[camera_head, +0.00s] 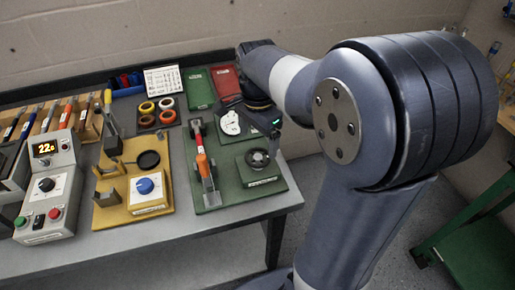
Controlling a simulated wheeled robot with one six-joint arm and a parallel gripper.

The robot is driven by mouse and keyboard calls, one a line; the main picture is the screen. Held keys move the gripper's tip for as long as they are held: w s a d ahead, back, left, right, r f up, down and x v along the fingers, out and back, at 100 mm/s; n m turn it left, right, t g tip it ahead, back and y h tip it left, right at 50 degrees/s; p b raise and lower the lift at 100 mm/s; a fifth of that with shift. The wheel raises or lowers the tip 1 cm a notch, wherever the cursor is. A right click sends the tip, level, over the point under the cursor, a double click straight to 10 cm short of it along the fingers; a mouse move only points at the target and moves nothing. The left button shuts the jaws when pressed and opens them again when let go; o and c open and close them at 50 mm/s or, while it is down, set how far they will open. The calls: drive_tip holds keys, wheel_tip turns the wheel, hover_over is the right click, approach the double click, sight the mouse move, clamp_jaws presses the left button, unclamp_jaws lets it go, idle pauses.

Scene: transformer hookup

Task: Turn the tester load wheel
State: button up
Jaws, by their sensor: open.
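The tester is a green board (228,199) at the right end of the grey bench. Its load wheel, a dark round knob (258,158), sits on the right part of the board and is in plain view. A white dial gauge (230,123) stands behind it, and a device with a red and orange lever (203,165) is to its left. My gripper (266,121) is above the back right of the board, behind the wheel in the picture and apart from it. It is open, with the fingers small, dark and partly hidden by my arm.
A yellow fixture (110,215) with a blue knob (145,186) stands left of the board. A grey supply unit (50,190) with a lit display is farther left. Tape rolls, red and green booklets and hand tools line the back. The bench's front edge is clear.

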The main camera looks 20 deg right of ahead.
sight(258, 156)
wheel_tip(258, 156, down, 5)
drive_tip(key=shift+r, duration=0.1)
idle(0.3)
drive_tip(key=c, duration=1)
drive_tip(key=shift+n, duration=0.4)
